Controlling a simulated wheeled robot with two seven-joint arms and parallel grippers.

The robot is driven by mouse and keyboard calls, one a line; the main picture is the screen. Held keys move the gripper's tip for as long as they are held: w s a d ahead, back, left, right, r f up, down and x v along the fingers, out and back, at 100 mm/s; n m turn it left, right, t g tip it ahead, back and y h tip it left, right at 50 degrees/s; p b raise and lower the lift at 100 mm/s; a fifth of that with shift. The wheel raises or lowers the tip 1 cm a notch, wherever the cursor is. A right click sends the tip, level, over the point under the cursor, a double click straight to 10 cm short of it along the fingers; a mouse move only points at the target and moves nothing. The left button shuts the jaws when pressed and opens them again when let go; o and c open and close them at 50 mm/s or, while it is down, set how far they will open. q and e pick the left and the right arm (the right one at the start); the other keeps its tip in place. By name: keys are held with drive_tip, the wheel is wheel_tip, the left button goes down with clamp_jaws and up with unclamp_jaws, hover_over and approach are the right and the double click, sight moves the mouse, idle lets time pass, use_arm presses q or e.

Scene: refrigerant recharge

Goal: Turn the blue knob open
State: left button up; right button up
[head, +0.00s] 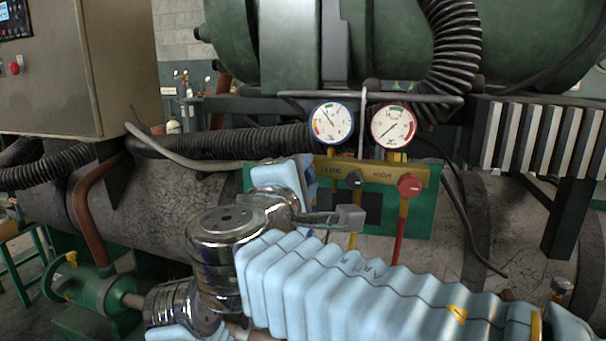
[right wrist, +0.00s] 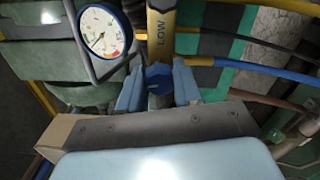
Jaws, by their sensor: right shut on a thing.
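In the right wrist view, the blue knob (right wrist: 158,78) sits at the end of the yellow manifold bar (right wrist: 162,35) marked LOW. My right gripper (right wrist: 158,92) has one finger on each side of the knob and is shut on it. In the head view, my right gripper (head: 306,182) is at the left end of the yellow manifold (head: 380,173), below the blue-rimmed gauge (head: 332,122). The gripper and wrist hide most or all of the blue knob there. My left gripper is not in view.
A red-rimmed gauge (head: 394,126), a black knob (head: 355,180) and a red knob (head: 409,185) are close to the right. A red hose (head: 400,232) hangs below. A ribbed black hose (head: 215,141) and a grey cabinet (head: 100,70) stand left.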

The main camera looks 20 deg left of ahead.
drive_tip(key=shift+f, duration=0.1)
drive_tip(key=o, duration=1)
drive_tip(key=shift+o, duration=0.2)
drive_tip(key=s+b, duration=0.2)
drive_tip(key=s, duration=1.2)
drive_tip(key=shift+a, duration=0.25)
